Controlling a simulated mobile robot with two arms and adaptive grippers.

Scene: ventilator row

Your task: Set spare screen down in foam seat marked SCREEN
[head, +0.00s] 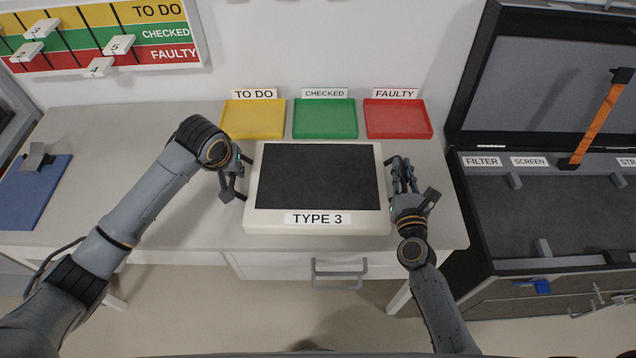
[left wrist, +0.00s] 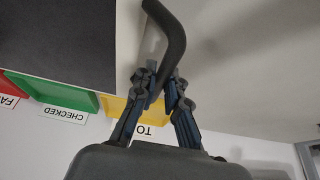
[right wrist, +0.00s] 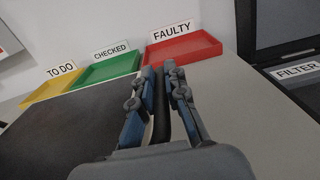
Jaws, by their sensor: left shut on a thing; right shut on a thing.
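The spare screen (head: 318,178), a pale-framed dark panel labelled TYPE 3, is level over the middle of the bench; I cannot tell whether it touches the bench. My left gripper (head: 236,182) is shut on its left handle, a dark bar that shows in the left wrist view (left wrist: 172,40). My right gripper (head: 402,180) is shut on its right handle, also a dark bar in the right wrist view (right wrist: 161,115). The SCREEN label (head: 529,161) is on the open case at the right, above a dark foam seat (head: 515,215).
Yellow TO DO (head: 253,118), green CHECKED (head: 325,118) and red FAULTY (head: 398,118) trays stand behind the screen. The case (head: 465,205) has a raised lid and an orange strap (head: 597,125). A blue board (head: 35,190) lies at far left. The bench left of my left arm is mostly clear.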

